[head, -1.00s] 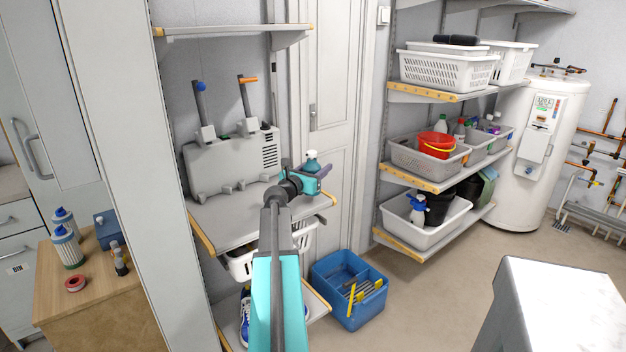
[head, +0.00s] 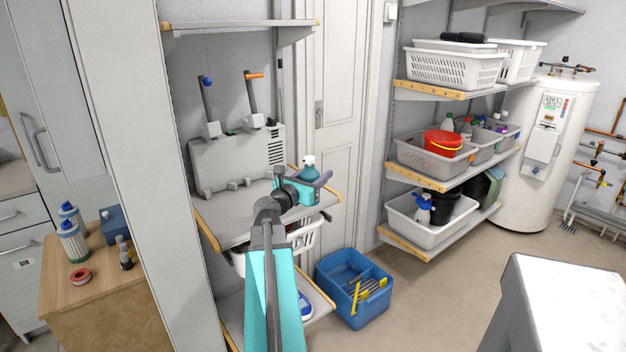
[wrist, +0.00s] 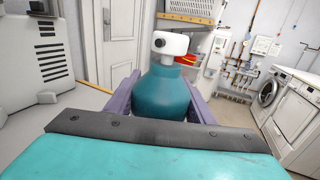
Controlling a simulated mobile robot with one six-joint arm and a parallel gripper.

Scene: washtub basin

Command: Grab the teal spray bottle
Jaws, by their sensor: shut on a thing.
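The teal spray bottle (wrist: 163,93) stands upright between the two purple fingers of my gripper (wrist: 160,105) in the wrist view. It has a white spray head with a dark nozzle. In the head view the bottle (head: 308,169) shows at the end of my arm, partly hidden by my gripper (head: 312,186). My gripper is shut on the bottle's body, above the right part of the grey shelf (head: 228,228). The bottle's base is hidden, so I cannot tell whether it touches the shelf.
A grey machine (head: 225,163) stands at the back of the same shelf. A white basket (head: 304,238) sits below it. A blue tub (head: 352,318) is on the floor. Shelves with a white basket (head: 452,67) and a red bucket (head: 443,143) are at the right.

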